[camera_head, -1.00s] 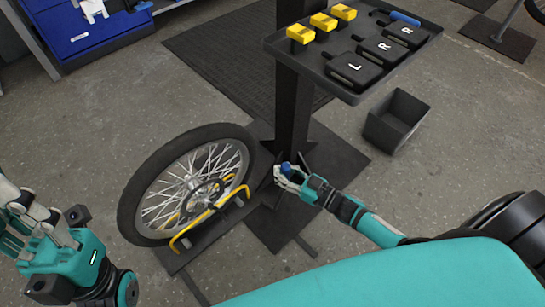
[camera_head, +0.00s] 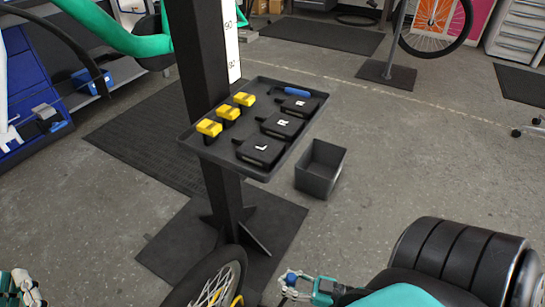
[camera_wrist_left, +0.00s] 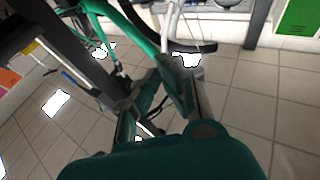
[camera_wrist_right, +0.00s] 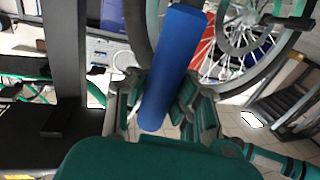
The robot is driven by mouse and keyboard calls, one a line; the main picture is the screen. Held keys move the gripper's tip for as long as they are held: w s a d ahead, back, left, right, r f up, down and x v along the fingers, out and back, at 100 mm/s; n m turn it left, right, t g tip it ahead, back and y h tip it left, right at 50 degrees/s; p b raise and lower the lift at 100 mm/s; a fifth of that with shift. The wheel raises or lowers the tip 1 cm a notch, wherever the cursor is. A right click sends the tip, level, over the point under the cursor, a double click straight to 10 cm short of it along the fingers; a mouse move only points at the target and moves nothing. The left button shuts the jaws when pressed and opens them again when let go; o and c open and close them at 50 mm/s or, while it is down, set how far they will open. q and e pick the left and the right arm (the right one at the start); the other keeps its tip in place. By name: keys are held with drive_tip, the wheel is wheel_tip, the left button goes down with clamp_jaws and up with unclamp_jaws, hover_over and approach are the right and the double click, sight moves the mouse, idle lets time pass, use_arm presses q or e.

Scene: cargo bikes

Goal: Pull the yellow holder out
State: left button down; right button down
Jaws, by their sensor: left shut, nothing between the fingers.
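A thin yellow bar (camera_head: 238,299), part of the wheel stand, shows only as a sliver at the bottom edge of the head view, beside the spoked wheel (camera_head: 187,292). Its rest is out of frame. My right gripper (camera_head: 289,281) is to the right of the wheel, shut on a blue cylindrical handle (camera_wrist_right: 170,65), which fills the space between its fingers in the right wrist view. My left gripper (camera_head: 14,288) is partly cut off at the lower left corner, shut and empty, well away from the wheel. Its fingers also show in the left wrist view (camera_wrist_left: 155,105).
A black tray (camera_head: 262,172) on a dark post (camera_head: 195,60) holds several yellow-topped pieces (camera_head: 227,113), black lettered boxes (camera_head: 283,126) and a blue-handled tool (camera_head: 297,91). An empty grey bin (camera_head: 320,172) stands right of it.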

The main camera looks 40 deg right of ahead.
use_arm(q)
drive_tip(key=shift+w+f+g, duration=0.15)
drive_tip(key=shift+f+g, duration=0.15)
drive_tip(key=shift+f, duration=0.15)
use_arm(e)
drive_tip(key=shift+s+d, duration=0.3)
drive_tip(key=shift+d, duration=0.25)
drive_tip(key=c, duration=1.2)
unclamp_jaws()
use_arm(q)
drive_tip(key=shift+d, duration=0.1)
use_arm(e)
drive_tip(key=shift+o, duration=0.7)
drive_tip(key=shift+a, duration=0.15)
use_arm(q)
drive_tip(key=shift+r, duration=0.1)
use_arm(e)
drive_tip(key=shift+s, duration=0.1)
drive_tip(key=v, duration=1.2)
drive_tip(key=shift+f, duration=0.1)
